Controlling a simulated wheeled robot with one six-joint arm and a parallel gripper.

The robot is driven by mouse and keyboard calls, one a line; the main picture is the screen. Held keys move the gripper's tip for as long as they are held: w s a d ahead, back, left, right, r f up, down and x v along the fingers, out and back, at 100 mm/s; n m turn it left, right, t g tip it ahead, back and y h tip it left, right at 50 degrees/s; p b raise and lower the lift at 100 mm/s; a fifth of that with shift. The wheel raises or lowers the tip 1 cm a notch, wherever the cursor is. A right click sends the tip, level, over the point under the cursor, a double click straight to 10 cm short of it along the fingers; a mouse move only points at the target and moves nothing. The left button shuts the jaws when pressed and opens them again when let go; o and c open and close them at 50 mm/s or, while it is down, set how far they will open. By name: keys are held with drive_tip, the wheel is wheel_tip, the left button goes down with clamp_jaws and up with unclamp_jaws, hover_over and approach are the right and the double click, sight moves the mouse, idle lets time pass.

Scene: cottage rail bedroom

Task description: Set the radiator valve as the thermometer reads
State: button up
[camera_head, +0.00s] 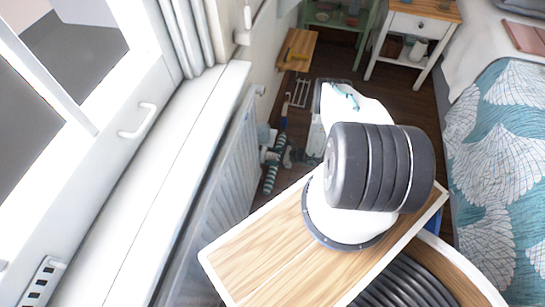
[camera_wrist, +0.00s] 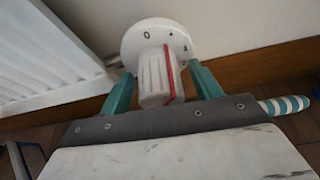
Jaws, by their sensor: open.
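The radiator valve (camera_wrist: 154,78) is a white ribbed knob with a red line, in front of a round white dial with a "0" and dots. The red line points up and slightly left, right of the "0", near a dot. My gripper (camera_wrist: 160,70) is open, with one teal finger on each side of the knob; I cannot tell whether either touches it. In the head view the valve (camera_head: 268,140) is small at the radiator's far end, and my arm hides part of that area. I cannot make out a thermometer reading in either view.
The white radiator (camera_head: 222,190) runs under the window sill (camera_head: 160,185). A bed (camera_head: 505,150) is at the right, a small white table (camera_head: 415,35) at the back. Dark floor lies between.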

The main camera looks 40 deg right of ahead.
drive_tip(key=c, duration=1)
drive_tip(key=n+t+h, duration=0.1)
drive_tip(key=n, duration=0.1)
drive_tip(key=shift+a+n+h, duration=0.1)
drive_tip(key=shift+n+h, duration=0.2)
drive_tip(key=shift+s+n+t+h, duration=0.1)
drive_tip(key=shift+n+t+h, duration=0.45)
drive_tip(key=shift+n, duration=0.55)
drive_tip(key=o, duration=1)
